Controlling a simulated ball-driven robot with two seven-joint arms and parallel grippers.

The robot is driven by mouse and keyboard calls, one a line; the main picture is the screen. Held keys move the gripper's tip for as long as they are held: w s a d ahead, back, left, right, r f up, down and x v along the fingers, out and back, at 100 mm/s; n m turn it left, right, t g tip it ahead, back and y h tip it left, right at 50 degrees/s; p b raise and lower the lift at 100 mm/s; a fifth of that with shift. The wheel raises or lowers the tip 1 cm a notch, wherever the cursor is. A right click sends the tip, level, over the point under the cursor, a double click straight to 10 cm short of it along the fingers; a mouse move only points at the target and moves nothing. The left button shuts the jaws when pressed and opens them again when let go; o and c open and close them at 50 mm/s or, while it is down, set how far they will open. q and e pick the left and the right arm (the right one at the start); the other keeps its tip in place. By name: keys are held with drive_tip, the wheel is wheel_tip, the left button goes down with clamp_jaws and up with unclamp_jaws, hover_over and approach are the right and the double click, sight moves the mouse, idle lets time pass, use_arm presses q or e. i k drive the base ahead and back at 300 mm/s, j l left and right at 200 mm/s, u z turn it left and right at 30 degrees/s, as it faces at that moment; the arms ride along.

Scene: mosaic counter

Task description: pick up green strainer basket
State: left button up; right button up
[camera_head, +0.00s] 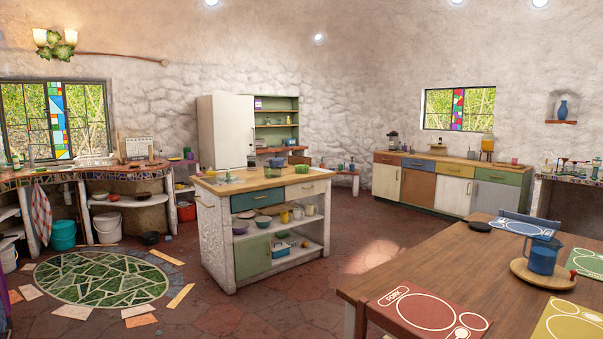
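A small green bowl-shaped thing (272,171) stands on the wooden top of the kitchen island (240,184), in the middle of the view. It may be the green strainer basket, but it is too small to tell whether it has holes. Neither of my grippers is in view.
A wooden table (460,265) with placemats and a blue pitcher (543,256) fills the lower right. A round green mosaic (100,280) lies on the floor at left, with loose tiles around it. Red floor between island and table is clear.

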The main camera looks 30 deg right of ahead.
sight(302, 169)
drive_tip(key=i+l+z, duration=0.15)
drive_tip(key=i, duration=0.2)
drive_tip(key=i+l+z, duration=0.15)
drive_tip(key=i, duration=0.25)
drive_tip(key=i+u, duration=0.1)
drive_tip(key=i, duration=0.35)
drive_tip(key=i+l+u, duration=0.1)
drive_tip(key=i, duration=0.3)
drive_tip(key=i+l+u, duration=0.15)
drive_tip(key=i, duration=0.3)
drive_tip(key=i+z, duration=0.25)
drive_tip(key=i, duration=0.45)
drive_tip(key=i+j+z, duration=0.25)
drive_tip(key=i, duration=0.45)
drive_tip(key=i+l+z, duration=0.2)
drive_tip(key=i+z, duration=0.75)
drive_tip(key=i+j+z, duration=0.1)
drive_tip(key=i+z, duration=0.4)
